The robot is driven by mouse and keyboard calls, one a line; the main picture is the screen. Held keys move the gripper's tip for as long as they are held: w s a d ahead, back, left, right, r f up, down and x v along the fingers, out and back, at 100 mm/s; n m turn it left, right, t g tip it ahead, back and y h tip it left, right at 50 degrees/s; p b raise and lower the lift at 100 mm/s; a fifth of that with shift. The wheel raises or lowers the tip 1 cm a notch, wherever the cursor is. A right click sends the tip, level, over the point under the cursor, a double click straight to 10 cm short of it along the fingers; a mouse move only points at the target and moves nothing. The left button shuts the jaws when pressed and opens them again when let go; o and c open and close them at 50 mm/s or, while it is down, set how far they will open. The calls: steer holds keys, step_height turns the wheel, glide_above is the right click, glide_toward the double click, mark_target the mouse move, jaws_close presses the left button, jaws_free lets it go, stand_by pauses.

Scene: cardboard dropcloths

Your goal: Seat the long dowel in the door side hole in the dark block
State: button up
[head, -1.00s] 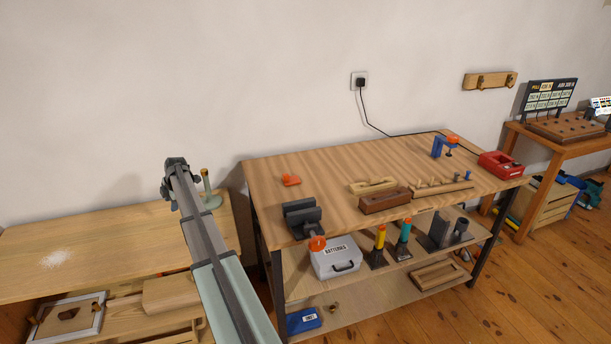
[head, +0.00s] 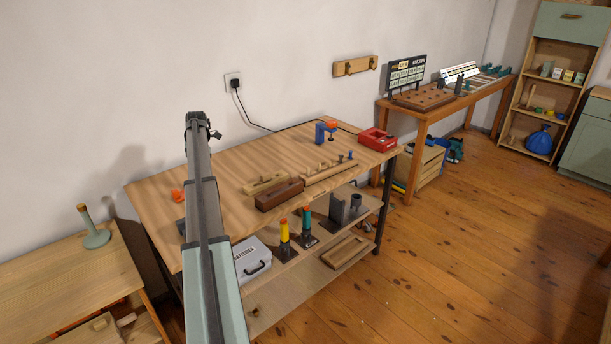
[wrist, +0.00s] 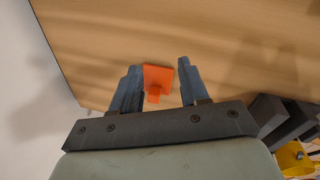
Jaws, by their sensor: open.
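The dark block (head: 279,195) is a brown wooden block lying on the workbench (head: 225,163), in front of a paler block (head: 265,183). Its holes are too small to make out in the head view. A light wooden rack (head: 330,174) with several small pegs stands to the right of the blocks; I cannot tell which one is the long dowel. My gripper (wrist: 160,66) is open and empty in the wrist view, above the bench top. An orange piece (wrist: 157,79) shows between its fingers, seemingly on the bench below. The head view does not show the fingers clearly.
A blue clamp (head: 320,132) and a red box (head: 377,139) stand at the bench's far right. A side table (head: 60,270) with a green stand (head: 95,238) is at left. My arm hides part of the bench's left end. Open floor lies to the right.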

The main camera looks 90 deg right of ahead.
steer(key=s+d+r+m+g, duration=0.15)
steer(key=s+d, duration=0.25)
steer(key=s, duration=0.6)
steer(key=s+d+r+n, duration=0.1)
steer(key=s+d+r, duration=0.2)
steer(key=s, duration=0.8)
step_height(320, 180, up, 4)
steer(key=m+y, duration=0.1)
steer(key=m, duration=0.1)
glide_above(308, 168)
steer(key=shift+n+g, duration=0.25)
steer(key=f, duration=0.7)
steer(key=shift+s+d+f, duration=0.2)
steer(key=shift+s+f, duration=0.05)
steer(key=shift+f, duration=0.1)
steer(key=shift+w+f, duration=0.15)
steer(key=shift+f, duration=1.25)
steer(key=shift+w+f, duration=0.1)
steer(key=shift+f, duration=1.25)
jaws_close()
